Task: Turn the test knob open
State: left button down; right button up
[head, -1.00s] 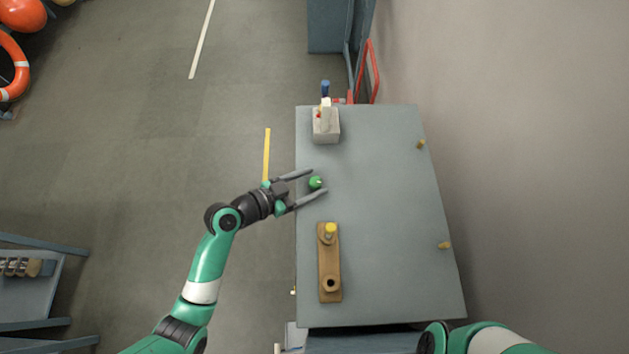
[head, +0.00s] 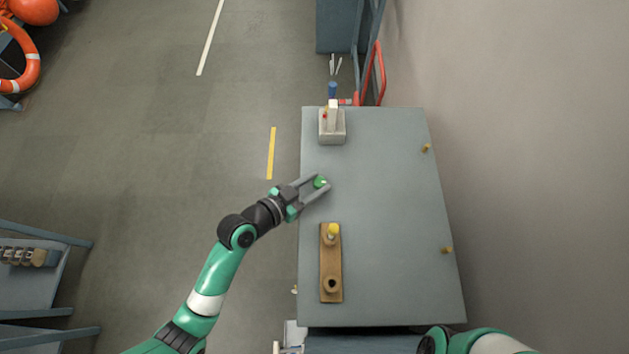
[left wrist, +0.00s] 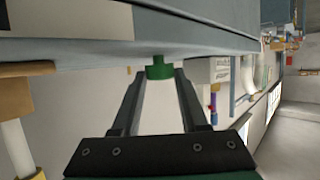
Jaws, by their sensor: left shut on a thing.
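A small green knob (head: 320,182) stands on the grey bench top, near its left edge. My left gripper (head: 321,183) reaches in from the left, its two fingers closed on either side of the knob. In the left wrist view, the green knob (left wrist: 160,68) shows between the tips of my left gripper (left wrist: 159,76), against the grey surface. Its marking and turn position are too small to read. Part of my right arm shows at the bottom right of the head view; its gripper is out of view.
On the bench top (head: 385,205), a brown block (head: 331,270) with a yellow-topped post (head: 333,231) lies nearer me. A pale box (head: 332,132) stands at the far left corner. Two brass pegs (head: 426,148) (head: 446,250) stand at right. The bench's middle is clear.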

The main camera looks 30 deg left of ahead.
pick_arm(q)
jog(key=shift+d+n+t+y, duration=0.2)
jog(key=shift+n+t+y, duration=0.05)
jog(key=shift+n+y, duration=0.9)
jog(key=shift+d+n+t+y, duration=0.15)
jog(key=shift+n+t+y, duration=0.1)
jog(key=shift+n+y, duration=0.85)
jog(key=shift+y, duration=0.25)
jog(key=shift+s, duration=0.1)
jog(key=shift+c, duration=2.1)
grip_release()
jog(key=v, duration=1.1)
jog(key=shift+s, duration=0.25)
jog(key=shift+r, duration=0.15)
